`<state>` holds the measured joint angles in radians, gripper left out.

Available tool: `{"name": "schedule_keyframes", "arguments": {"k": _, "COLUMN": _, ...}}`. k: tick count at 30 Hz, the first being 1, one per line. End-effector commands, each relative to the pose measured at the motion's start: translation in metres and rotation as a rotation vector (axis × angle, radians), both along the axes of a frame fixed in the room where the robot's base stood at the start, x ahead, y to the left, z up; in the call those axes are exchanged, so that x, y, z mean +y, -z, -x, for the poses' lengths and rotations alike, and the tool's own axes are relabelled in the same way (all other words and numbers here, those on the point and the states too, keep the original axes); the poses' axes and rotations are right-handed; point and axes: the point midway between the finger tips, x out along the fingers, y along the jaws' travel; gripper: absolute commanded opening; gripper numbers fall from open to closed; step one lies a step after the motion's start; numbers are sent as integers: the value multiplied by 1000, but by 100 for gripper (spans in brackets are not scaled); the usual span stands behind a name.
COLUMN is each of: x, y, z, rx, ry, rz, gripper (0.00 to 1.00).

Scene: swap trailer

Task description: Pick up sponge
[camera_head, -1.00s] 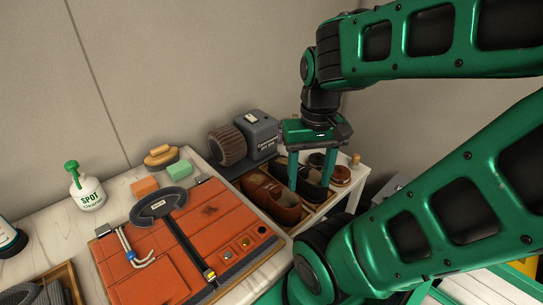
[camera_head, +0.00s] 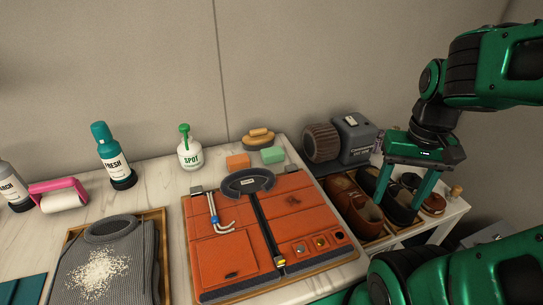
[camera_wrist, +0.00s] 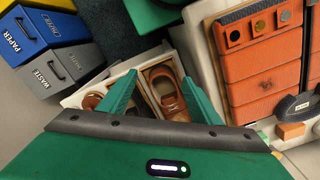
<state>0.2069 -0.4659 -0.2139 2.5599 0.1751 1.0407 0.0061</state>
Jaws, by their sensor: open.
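Two small sponge-like blocks lie side by side at the back of the counter: an orange block (camera_head: 238,161) and a mint-green block (camera_head: 272,155). I cannot tell which one the task calls the sponge. A brush with a tan wooden top (camera_head: 258,139) lies just behind them. My gripper (camera_head: 396,204) is open and empty, pointing down over the shoes at the right, well away from the blocks. In the wrist view, my spread fingers (camera_wrist: 160,78) are over the shoe tray, and an orange block (camera_wrist: 291,131) shows at the lower right.
An orange jacket (camera_head: 220,250) on a board fills the counter's middle. A spot cleaner bottle (camera_head: 190,153) stands left of the blocks. A grey machine with a brush roller (camera_head: 357,143) stands between the blocks and my gripper. Brown shoes (camera_head: 352,204) are below my gripper.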

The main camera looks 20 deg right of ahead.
Motion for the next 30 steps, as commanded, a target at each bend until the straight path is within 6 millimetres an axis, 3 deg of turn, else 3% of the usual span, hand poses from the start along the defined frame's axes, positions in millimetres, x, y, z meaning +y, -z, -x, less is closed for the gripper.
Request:
{"name": "schedule_keyframes", "arguments": {"k": 2, "x": 0, "y": -7, "z": 8, "rx": -14, "ry": -20, "rz": 2, "gripper": 58}}
{"name": "schedule_keyframes", "arguments": {"k": 5, "x": 1, "y": -14, "z": -6, "rx": -13, "ry": -106, "rz": 10, "gripper": 58}}
{"name": "schedule_keyframes", "arguments": {"k": 14, "x": 19, "y": -44, "z": -108, "rx": 4, "ry": -699, "rz": 37, "gripper": 58}}
{"name": "schedule_keyframes", "arguments": {"k": 20, "x": 52, "y": -55, "z": -181, "rx": 12, "ry": -1139, "rz": 37, "gripper": 58}}
{"name": "schedule_keyframes", "arguments": {"k": 24, "x": 85, "y": -58, "z": -229, "rx": 11, "ry": -1448, "rz": 26, "gripper": 58}}
{"name": "schedule_keyframes", "arguments": {"k": 30, "x": 138, "y": -55, "z": -287, "rx": -1, "ry": -1849, "rz": 3, "gripper": 58}}
